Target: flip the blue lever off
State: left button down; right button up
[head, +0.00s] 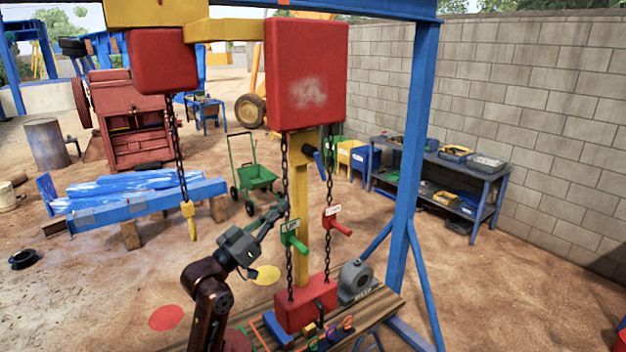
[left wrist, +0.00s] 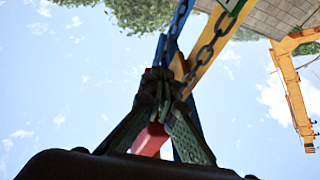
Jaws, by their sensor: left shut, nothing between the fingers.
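The blue lever (head: 319,162) sticks out to the right and down from a dark pivot near the top of the yellow post (head: 301,215), just under the large red block. My left gripper (head: 281,208) is shut and empty. In the head view it is below and to the left of the lever, beside the left hanging chain (head: 287,180). In the left wrist view my shut fingers (left wrist: 162,82) point up at the sky, with a chain (left wrist: 205,48) and the yellow post (left wrist: 215,50) close behind. I cannot make out the lever for sure there. My right gripper is out of view.
A green handle (head: 296,243) and a red handle (head: 341,228), both tagged, are close to the chains. The large red block (head: 306,75) hangs above. A lower red block (head: 305,306) and a grey motor (head: 356,281) are on the wooden bench (head: 383,304). A blue upright (head: 416,150) stands right.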

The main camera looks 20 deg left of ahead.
aim_at(320, 172)
pick_arm(q)
jog(key=p+x, duration=0.4)
jog(key=x, duration=0.8)
jog(key=shift+d+p, duration=0.1)
jog(key=shift+p, duration=0.2)
jog(key=shift+w+d+r, duration=0.1)
jog(key=shift+w+d, duration=0.15)
jog(key=shift+w, duration=0.3)
